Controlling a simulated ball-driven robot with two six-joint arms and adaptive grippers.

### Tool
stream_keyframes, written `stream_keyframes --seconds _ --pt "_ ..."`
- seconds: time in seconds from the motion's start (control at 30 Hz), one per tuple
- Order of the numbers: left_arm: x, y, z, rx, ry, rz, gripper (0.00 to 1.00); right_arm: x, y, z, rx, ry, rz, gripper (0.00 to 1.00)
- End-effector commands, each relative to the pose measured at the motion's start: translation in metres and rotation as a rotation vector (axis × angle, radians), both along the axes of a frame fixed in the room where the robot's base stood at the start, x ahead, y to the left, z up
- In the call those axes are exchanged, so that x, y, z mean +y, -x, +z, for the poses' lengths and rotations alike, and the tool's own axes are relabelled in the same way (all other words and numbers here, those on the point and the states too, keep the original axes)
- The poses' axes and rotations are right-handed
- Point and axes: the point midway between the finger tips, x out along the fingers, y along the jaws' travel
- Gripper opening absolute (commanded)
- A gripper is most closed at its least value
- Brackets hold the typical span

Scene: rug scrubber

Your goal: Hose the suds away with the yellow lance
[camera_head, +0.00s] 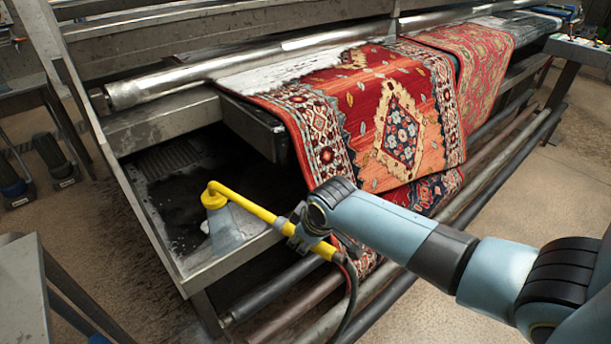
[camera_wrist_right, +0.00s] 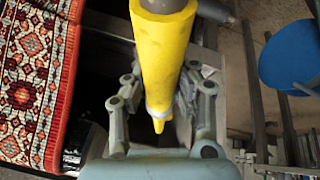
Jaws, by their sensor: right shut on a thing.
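My right gripper (camera_head: 300,228) is shut around the yellow lance (camera_head: 255,211) and holds it above the front edge of the metal frame. The lance's bent nozzle head (camera_head: 213,197) points down over the dark tray, left of the rug. A pale fan shape (camera_head: 230,228), which looks like spray, spreads below the nozzle. White suds (camera_head: 290,72) lie on the rug's upper end near the roller. The patterned red rug (camera_head: 360,115) hangs over the frame's front. In the right wrist view the lance (camera_wrist_right: 165,50) runs between the fingers. My left gripper is out of view.
A long metal roller (camera_head: 230,67) crosses behind the rug. A second red rug (camera_head: 470,50) lies to its right. Several bars run along the frame's front below the rug. A dark hose (camera_head: 351,300) hangs from the lance's rear. A blue round object (camera_wrist_right: 290,60) shows in the wrist view.

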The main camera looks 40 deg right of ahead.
Motion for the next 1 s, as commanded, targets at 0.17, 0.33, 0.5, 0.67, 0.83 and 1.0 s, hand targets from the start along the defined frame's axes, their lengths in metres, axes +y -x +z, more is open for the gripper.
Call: stream_keyframes --seconds 0.17,0.33,0.5,0.67,0.83,1.0 --pt "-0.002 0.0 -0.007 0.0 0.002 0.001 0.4 -0.001 -0.01 0.0 -0.005 0.001 0.0 0.0" --pt "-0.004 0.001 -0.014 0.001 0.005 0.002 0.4 -0.001 -0.019 0.001 -0.006 0.0 0.0 0.0" --pt "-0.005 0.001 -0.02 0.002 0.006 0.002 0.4 -0.002 -0.026 0.0 -0.005 0.001 0.0 0.0" --pt "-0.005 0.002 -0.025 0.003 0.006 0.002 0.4 -0.002 -0.034 0.001 -0.006 0.0 0.0 0.0" --pt "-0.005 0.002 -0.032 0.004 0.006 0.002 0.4 -0.002 -0.042 0.001 -0.005 0.001 0.0 0.0" --pt "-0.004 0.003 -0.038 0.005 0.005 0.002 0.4 -0.003 -0.049 0.0 -0.006 0.0 0.0 0.0"
